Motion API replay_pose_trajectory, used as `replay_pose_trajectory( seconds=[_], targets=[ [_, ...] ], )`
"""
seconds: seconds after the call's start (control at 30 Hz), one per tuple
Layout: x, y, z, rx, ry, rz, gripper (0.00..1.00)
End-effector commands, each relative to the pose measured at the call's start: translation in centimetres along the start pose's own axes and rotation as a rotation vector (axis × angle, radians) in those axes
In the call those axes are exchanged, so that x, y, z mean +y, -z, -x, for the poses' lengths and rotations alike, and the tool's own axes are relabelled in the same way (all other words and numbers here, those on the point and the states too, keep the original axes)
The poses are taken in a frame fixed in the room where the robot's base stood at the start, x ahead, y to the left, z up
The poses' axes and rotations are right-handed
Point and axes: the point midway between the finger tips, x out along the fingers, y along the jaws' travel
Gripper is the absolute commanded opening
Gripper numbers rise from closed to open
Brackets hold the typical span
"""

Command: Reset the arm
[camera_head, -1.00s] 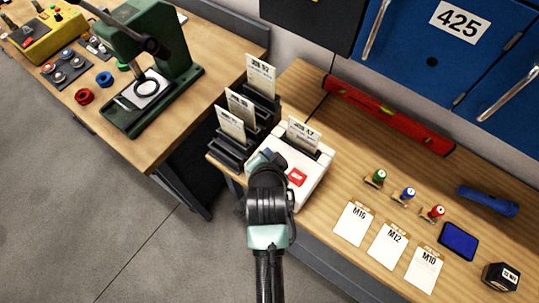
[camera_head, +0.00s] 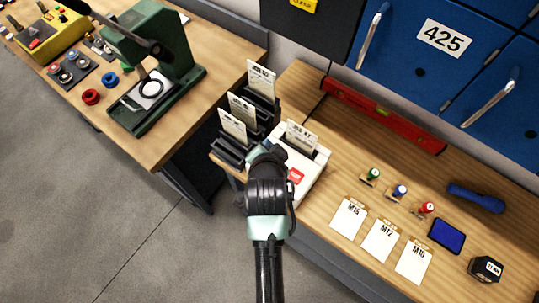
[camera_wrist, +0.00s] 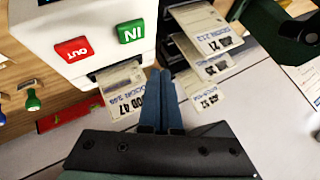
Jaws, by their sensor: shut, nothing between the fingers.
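My gripper (camera_wrist: 160,85) is shut and empty in the wrist view, its two dark fingers together. They point at the gap between a white time-clock box (camera_wrist: 100,30) and a rack of cards. The box has a red OUT button (camera_wrist: 72,50) and a green IN button (camera_wrist: 131,33). A card (camera_wrist: 124,90) marked 47 stands in its slot, just left of the fingertips; I cannot tell if they touch. In the head view my arm reaches over the box (camera_head: 312,178) and hides part of its front. The gripper's fingers are hidden there.
A dark card rack (camera_head: 232,152) with several cards stands left of the box. A green press (camera_head: 180,60) is on the left bench. Stamps, white cards (camera_head: 382,240), a blue pad (camera_head: 446,236) and a red level (camera_head: 385,115) lie on the right bench. Blue cabinets stand behind.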

Motion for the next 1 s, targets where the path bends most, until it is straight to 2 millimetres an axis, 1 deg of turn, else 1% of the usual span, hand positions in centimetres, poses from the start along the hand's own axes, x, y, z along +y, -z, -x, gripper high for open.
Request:
replay_pose_trajectory(
  seconds=[0.47,0.5,0.57,0.67,0.7,0.77,0.8,0.87,0.9,0.97,1.0],
  targets=[
    [0.0,0.0,0.0,0.0,0.0,0.0,0.0],
    [-0.3,0.3,0.0,0.008,0.009,0.004,0.0],
    [-1.9,1.6,0.2,0.043,0.048,0.024,0.0],
    [-5.8,5.2,1.3,0.142,0.145,0.083,0.0],
    [-7.8,7.1,2.2,0.197,0.192,0.115,0.0],
    [-10.8,10.0,4.1,0.292,0.265,0.168,0.0],
    [-12.7,11.8,5.7,0.359,0.312,0.205,0.0],
    [-15.4,14.5,8.5,0.466,0.376,0.259,0.0],
    [-16.9,16.2,10.6,0.54,0.415,0.294,0.0],
    [-19.0,18.4,14.0,0.657,0.468,0.347,0.0],
    [-20.2,19.8,16.6,0.738,0.499,0.381,0.0]
  ],
)
